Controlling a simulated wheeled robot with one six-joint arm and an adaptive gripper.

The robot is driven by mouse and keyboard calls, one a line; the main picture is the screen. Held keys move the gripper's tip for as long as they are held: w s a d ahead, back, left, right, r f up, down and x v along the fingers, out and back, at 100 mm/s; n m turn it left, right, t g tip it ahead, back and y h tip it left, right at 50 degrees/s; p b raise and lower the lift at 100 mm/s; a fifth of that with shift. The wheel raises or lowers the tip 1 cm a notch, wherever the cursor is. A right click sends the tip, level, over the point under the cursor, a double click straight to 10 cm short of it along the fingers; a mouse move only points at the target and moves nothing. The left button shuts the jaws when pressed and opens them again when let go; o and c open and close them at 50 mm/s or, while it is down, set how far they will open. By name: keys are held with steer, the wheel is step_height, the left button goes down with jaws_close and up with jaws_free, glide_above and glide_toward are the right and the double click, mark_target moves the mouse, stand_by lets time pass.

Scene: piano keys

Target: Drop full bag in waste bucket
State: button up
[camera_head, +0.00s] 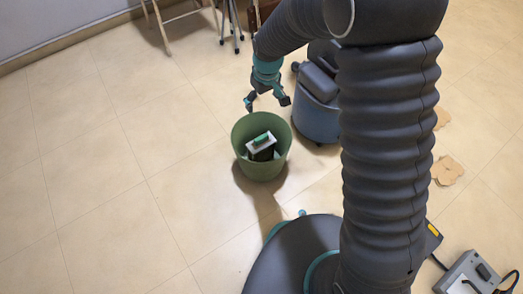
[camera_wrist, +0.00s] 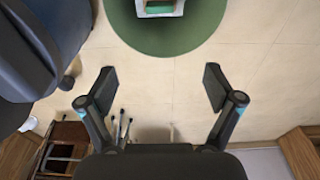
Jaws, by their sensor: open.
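The green waste bucket (camera_head: 249,171) stands upright on the floor in the head view. The bag (camera_head: 262,146), with a white top, a green piece and a dark lower part, is inside the bucket, slightly tilted. In the wrist view the bucket (camera_wrist: 195,36) is cut off at the top edge, with part of the bag (camera_wrist: 160,9) showing inside. My gripper (camera_head: 267,103) is open and empty, above and beyond the bucket in the head view. In the wrist view my gripper's (camera_wrist: 160,80) fingers are wide apart with only floor between them.
A blue vacuum-like machine (camera_head: 317,118) stands close right of the bucket; it also shows at left in the wrist view (camera_wrist: 38,42). Flat brown pieces (camera_head: 447,170) lie at right. Chair or stand legs (camera_head: 231,25) are at the back. The floor at left is clear.

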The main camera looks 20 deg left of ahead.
step_height(320, 180, up, 6)
steer(key=shift+s+d, duration=0.2)
steer(key=shift+d, duration=0.1)
stand_by(0.4)
steer(key=s+d+r+m+t+p, duration=0.1)
steer(key=s+d+r+m, duration=0.2)
steer(key=s+d+r, duration=0.4)
steer(key=s+d+r+m+t+p, duration=0.2)
steer(key=s+d+r, duration=0.5)
steer(key=d, duration=0.6)
steer(key=s+d+r+m+t+h+p, duration=0.1)
steer(key=s+d+r+m, duration=0.3)
steer(key=s+d+r, duration=0.2)
steer(key=d+r, duration=0.2)
steer(key=d, duration=0.2)
steer(key=shift+s+m+t+p, duration=0.3)
steer(key=shift+s, duration=0.1)
steer(key=shift+d, duration=0.15)
steer(key=shift+c, duration=0.3)
